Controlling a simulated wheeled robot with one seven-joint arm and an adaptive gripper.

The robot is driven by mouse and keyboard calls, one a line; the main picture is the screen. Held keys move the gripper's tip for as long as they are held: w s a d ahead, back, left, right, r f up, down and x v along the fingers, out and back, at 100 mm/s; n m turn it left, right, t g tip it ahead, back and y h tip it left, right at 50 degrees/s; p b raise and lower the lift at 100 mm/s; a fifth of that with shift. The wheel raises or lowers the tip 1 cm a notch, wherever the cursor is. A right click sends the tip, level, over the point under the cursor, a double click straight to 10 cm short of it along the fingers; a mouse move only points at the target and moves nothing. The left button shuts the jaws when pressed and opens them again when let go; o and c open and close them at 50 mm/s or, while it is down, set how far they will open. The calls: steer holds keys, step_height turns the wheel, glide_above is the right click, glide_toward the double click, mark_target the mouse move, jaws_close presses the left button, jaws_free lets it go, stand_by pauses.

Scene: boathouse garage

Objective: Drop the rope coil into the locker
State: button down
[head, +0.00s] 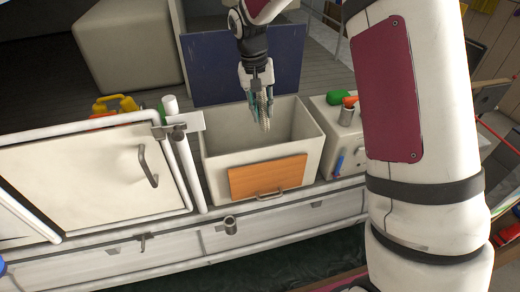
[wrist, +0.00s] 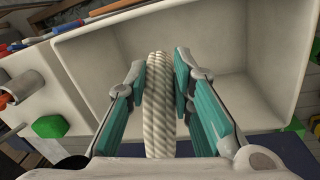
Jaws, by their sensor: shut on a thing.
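A pale twisted rope coil (wrist: 159,105) hangs upright between the teal fingers of my gripper (wrist: 160,85) in the wrist view. In the head view the coil (head: 264,110) shows below my gripper (head: 256,98), which is shut on it. The locker (head: 221,165) is a cream open-topped bin with an orange panel on its front. My gripper is over the locker's opening, with the coil's lower end at about rim height or just inside; I cannot tell the exact depth. In the wrist view the locker's inner wall (wrist: 235,50) and floor look bare. Part of the coil is hidden by the fingers.
A dark blue panel (head: 250,65) stands upright behind the locker. A white rail post (head: 183,150) is close on the left, beside a white cabinet door (head: 90,175). On the right a cream box (head: 325,115) carries a green item (head: 339,98) and a metal cup (head: 347,115).

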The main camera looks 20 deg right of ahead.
mark_target(262, 120)
steer(key=shift+f, duration=2.35)
steer(key=c, duration=1.3)
jaws_free()
steer(key=shift+r, duration=0.1)
steer(key=r, duration=0.4)
steer(key=a+r, duration=0.1)
steer(key=r, duration=0.6)
steer(key=shift+w+a+r, duration=0.15)
steer(key=shift+a+r, duration=0.15)
steer(key=shift+r, duration=0.05)
